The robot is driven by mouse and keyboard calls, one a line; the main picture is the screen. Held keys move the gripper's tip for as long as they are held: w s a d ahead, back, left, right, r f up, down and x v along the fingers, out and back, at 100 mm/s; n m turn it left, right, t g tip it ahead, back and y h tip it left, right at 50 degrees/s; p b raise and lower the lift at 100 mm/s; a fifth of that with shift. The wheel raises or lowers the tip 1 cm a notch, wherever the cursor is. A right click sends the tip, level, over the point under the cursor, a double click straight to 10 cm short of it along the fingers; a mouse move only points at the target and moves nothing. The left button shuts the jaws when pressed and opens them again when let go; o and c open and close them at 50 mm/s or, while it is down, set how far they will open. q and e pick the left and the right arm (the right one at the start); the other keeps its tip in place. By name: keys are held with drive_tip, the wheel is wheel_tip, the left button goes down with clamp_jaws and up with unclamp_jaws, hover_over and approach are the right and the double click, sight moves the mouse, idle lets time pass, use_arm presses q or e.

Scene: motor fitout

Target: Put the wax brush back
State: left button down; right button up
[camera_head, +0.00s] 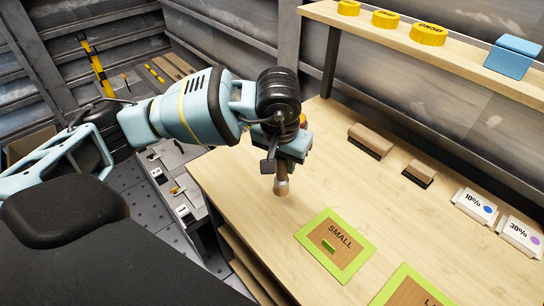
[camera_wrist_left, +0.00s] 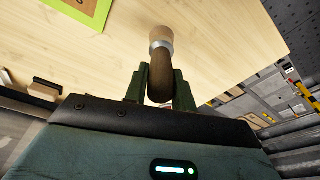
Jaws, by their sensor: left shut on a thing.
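My left gripper (camera_head: 279,168) is shut on the wax brush (camera_head: 281,186), a round brush with a brown wooden handle, a silver band and a pale tip. The brush points down, just above or at the left part of the wooden table; I cannot tell if its tip touches. In the left wrist view the brush (camera_wrist_left: 160,55) stands out from between the dark fingers (camera_wrist_left: 160,85), with the tabletop beyond it. My right gripper is in neither view.
The wooden table (camera_head: 240,165) bears a green-edged SMALL mat (camera_head: 312,240), another green-edged mat (camera_head: 395,280), two brown block brushes (camera_head: 372,137) (camera_head: 421,172), and 10% (camera_head: 476,206) and 30% (camera_head: 522,236) cards. A shelf (camera_head: 460,62) above holds yellow tins (camera_head: 428,34) and a blue box (camera_head: 512,58).

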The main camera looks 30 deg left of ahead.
use_arm(q)
drive_tip(key=w+a, duration=0.2)
drive_tip(key=a, duration=0.1)
drive_tip(key=shift+w+a+f, duration=0.15)
drive_tip(key=shift+w+f, duration=0.05)
drive_tip(key=shift+w, duration=0.05)
drive_tip(key=shift+w+a+f+p, duration=0.15)
drive_tip(key=shift+f, duration=0.45)
drive_tip(key=shift+w+a+f+p, duration=0.1)
drive_tip(key=shift+a+f, duration=0.1)
drive_tip(key=shift+f, duration=0.4)
drive_tip(key=shift+w+a+f+p, duration=0.15)
drive_tip(key=shift+f, duration=0.45)
drive_tip(key=shift+f, duration=0.2)
drive_tip(key=c, duration=1.2)
unclamp_jaws()
drive_tip(key=shift+o, duration=0.2)
